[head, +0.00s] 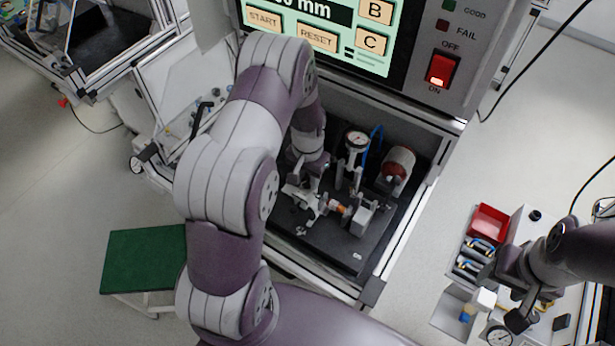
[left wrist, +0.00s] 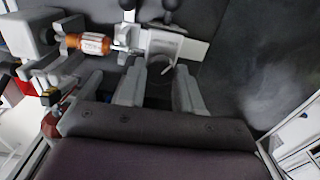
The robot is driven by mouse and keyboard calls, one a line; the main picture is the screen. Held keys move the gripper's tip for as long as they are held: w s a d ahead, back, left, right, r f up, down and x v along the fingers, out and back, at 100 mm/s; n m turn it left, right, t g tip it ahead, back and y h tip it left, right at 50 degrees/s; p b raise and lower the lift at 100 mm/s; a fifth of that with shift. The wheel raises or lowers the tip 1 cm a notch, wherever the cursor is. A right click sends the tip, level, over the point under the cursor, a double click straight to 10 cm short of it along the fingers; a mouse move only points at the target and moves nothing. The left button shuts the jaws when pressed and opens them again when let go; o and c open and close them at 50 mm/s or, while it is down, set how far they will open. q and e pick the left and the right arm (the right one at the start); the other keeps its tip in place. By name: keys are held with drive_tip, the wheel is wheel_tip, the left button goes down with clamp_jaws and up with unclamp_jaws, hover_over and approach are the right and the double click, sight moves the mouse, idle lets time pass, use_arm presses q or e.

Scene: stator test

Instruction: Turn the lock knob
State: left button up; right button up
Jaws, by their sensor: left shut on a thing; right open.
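My left gripper (head: 306,196) reaches down into the test cabinet beside the small fixture. In the left wrist view its two fingers (left wrist: 160,82) are closed around a small dark part with a thin curved edge, beside a light metal block (left wrist: 172,45). The fingers hide most of this part; it sits where a lock knob could be, but I cannot make out its shape or turn angle. An orange-and-white stator (left wrist: 90,42) lies in the fixture; it also shows in the head view (head: 338,207). My right gripper (head: 520,304) is open at the lower right, over the side table.
A dial gauge (head: 357,140) and a red-and-white cylinder (head: 398,165) stand behind the fixture. The cabinet front carries a screen (head: 320,35) and a red switch (head: 441,70). A red bin (head: 487,223) is at right, a green-topped stand (head: 145,260) at left.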

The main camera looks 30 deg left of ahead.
sight(308, 180)
use_arm(q)
drive_tip(key=shift+w+r+m, duration=0.2)
drive_tip(key=shift+m, duration=0.7)
drive_tip(key=o, duration=1)
drive_tip(key=shift+o, duration=0.2)
drive_tip(key=shift+s, duration=0.1)
wheel_tip(308, 180, up, 13)
drive_tip(key=b, duration=0.3)
drive_tip(key=shift+f, duration=0.2)
